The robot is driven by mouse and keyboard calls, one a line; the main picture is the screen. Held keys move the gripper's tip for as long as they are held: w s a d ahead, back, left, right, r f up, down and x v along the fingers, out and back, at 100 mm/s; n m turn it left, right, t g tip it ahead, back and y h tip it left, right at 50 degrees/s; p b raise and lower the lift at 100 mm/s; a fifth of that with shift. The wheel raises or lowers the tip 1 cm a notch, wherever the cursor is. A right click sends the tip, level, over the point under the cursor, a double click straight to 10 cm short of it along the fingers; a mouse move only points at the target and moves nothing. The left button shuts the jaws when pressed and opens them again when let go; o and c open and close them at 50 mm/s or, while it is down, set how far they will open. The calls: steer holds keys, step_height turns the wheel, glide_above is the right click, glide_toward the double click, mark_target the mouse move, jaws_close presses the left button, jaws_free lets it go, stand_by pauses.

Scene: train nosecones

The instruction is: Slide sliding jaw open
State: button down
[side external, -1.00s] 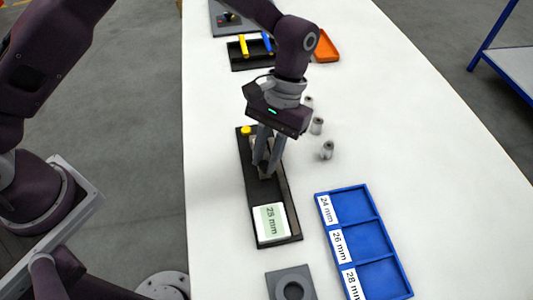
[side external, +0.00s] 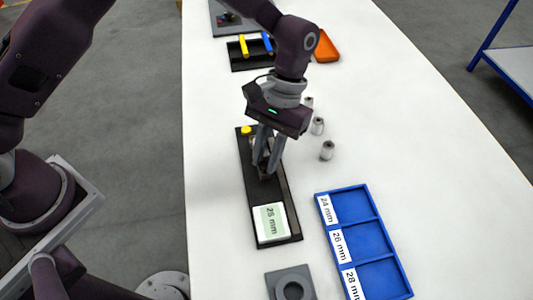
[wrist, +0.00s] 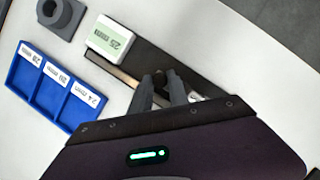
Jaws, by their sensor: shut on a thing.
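A black measuring fixture (side external: 256,205) lies on the white table, with a yellow knob (side external: 246,130) at its far end. A white display block (side external: 270,222) sits at its near end and appears to read 25 mm in the wrist view (wrist: 110,37). My gripper (side external: 265,172) points down over the middle of the fixture. Its fingers are shut on the small sliding jaw (wrist: 159,78), which is mostly hidden between the fingertips in both views. A pale rail (wrist: 116,72) runs along the fixture's side.
Several grey metal cylinders (side external: 327,150) stand right of the fixture. A blue tray (side external: 375,229) with labelled compartments is at the near right. A grey block with a round socket (side external: 291,284) is in front. A black tray (side external: 250,54) and an orange tray (side external: 326,47) lie farther back.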

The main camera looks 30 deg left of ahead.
mark_target(270, 184)
steer(key=shift+d, duration=0.1)
steer(key=shift+s+d, duration=1)
steer(key=shift+s, duration=0.05)
steer(key=c, duration=1.5)
jaws_free()
steer(key=shift+c, duration=0.2)
steer(key=shift+w+r, duration=0.1)
steer(key=shift+r, duration=0.05)
steer(key=v, duration=0.6)
steer(key=shift+r, duration=0.4)
steer(key=shift+w, duration=0.15)
